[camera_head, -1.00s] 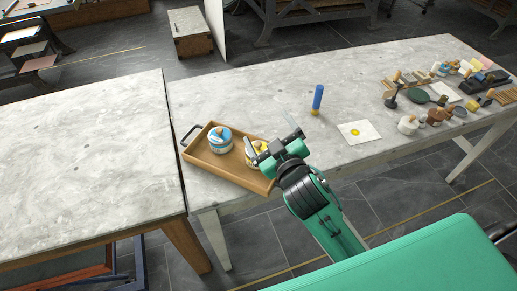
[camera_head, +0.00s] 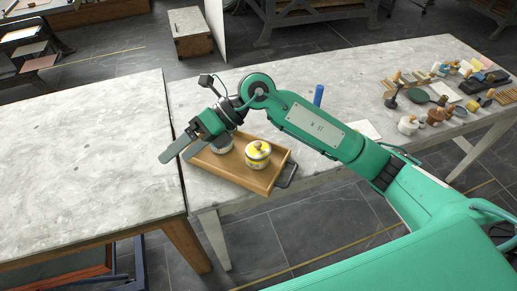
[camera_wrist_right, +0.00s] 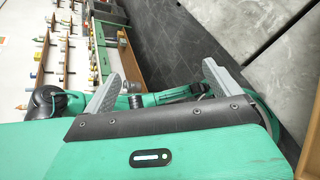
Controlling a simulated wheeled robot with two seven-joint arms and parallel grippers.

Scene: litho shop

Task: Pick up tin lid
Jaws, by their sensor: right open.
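In the head view, a tin with a yellow patterned side and a lid with a wooden knob (camera_head: 257,150) stands upright in a wooden tray (camera_head: 264,187). A second tin (camera_head: 223,145) stands at the tray's left, mostly hidden behind my right gripper and wrist. My right gripper (camera_head: 176,166) is open, with its grey fingers pointing down and left over the tray's left end and the gap between the tables. In the right wrist view the two fingers (camera_wrist_right: 160,80) stand apart with neither tin between them. My left gripper is not in view.
A blue cylinder (camera_head: 318,95) stands behind my right arm, beside a partly hidden white sheet (camera_head: 366,130). Several tools and small jars crowd the table's right end. The left table (camera_head: 80,170) is bare. The tray's dark handle (camera_head: 287,176) sticks out at its right.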

